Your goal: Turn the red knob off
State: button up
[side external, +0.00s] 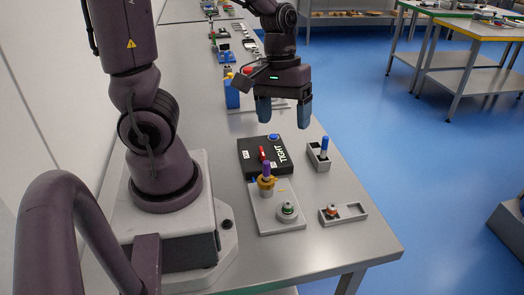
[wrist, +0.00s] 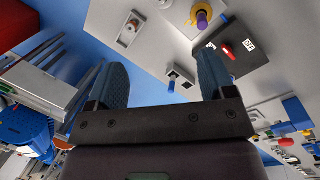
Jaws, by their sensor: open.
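The red knob (side external: 262,154) is a small red lever on top of a black box (side external: 249,165) that lies on the grey bench. The box carries white lettering and a blue button (side external: 274,137). In the wrist view the red knob (wrist: 228,51) shows on the dark box (wrist: 240,66) at upper right, with small white labels beside it. My gripper (side external: 284,122) is open and empty, pointing down above and behind the box, apart from it. In the wrist view its two blue fingers (wrist: 168,88) are spread wide with nothing between them.
A grey plate (side external: 268,215) with a purple peg (side external: 266,171) in a yellow collar and a green-ringed part (side external: 288,211) stands in front of the box. A grey holder with a blue peg (side external: 324,147) stands right. A grey tray (side external: 350,212) lies near the bench's front edge.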

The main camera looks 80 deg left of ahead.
jog(key=a+f+n+g, duration=0.1)
jog(key=a+f+n, duration=0.7)
jog(key=n, duration=0.5)
jog(key=n+y, duration=0.2)
jog(key=n, duration=1.2)
send_near(262, 151)
jog(key=shift+t, duration=0.3)
jog(key=f, duration=1)
jog(key=shift+s, duration=0.25)
jog(key=c, duration=0.9)
